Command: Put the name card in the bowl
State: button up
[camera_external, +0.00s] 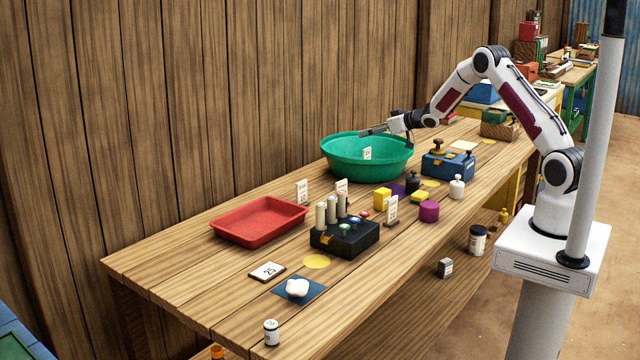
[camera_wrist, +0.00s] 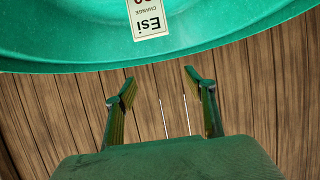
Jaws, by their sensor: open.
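The green bowl (camera_external: 338,165) stands on the far half of the table, and its rim and inner wall fill the top of the wrist view (camera_wrist: 60,40). A small white name card (camera_external: 367,153) shows against the bowl's inside. In the wrist view the card (camera_wrist: 149,16) reads "Esi" and "CHANGE" and lies on the green surface, its upper part cut off by the frame. My gripper (camera_external: 372,131) is at the bowl's back rim. In the wrist view my gripper (camera_wrist: 160,84) is open, with nothing between its fingers, just outside the rim.
A red tray (camera_external: 250,238), a black box with cylinders (camera_external: 345,238) and upright cards (camera_external: 391,210) stand nearer the front. A plank wall runs behind the table.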

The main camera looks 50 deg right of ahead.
jog(key=shift+r, duration=0.15)
notch_tip(320, 180, up, 7)
dwell(0.6)
jog(key=shift+f, duration=0.2)
dwell(0.5)
